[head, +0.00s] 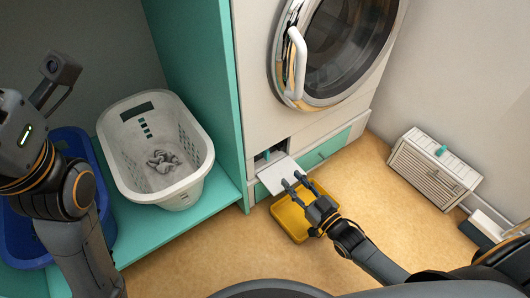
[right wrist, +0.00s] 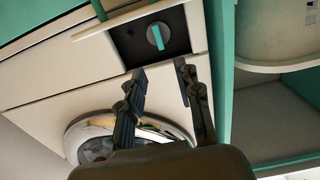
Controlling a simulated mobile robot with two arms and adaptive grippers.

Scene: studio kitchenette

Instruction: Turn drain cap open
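The drain cap (right wrist: 156,37) is a dark round knob with a teal grip bar, set in a dark recess low on the white washing machine (head: 262,90). In the right wrist view its bar stands nearly upright, slightly tilted. In the head view only a small teal bit of the cap (head: 267,155) shows in the opening. The white flap (head: 258,175) of the opening is folded down. My right gripper (head: 291,182) is open and empty in front of the flap, apart from the cap. In the right wrist view its fingertips (right wrist: 160,70) point towards the recess. My left gripper is out of view.
A yellow tray (head: 283,224) lies on the floor beneath the flap and my right gripper. A white laundry basket (head: 187,187) with grey cloth stands on a teal shelf at left, beside a blue basket (head: 28,245). A slatted white box (head: 425,177) stands at right.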

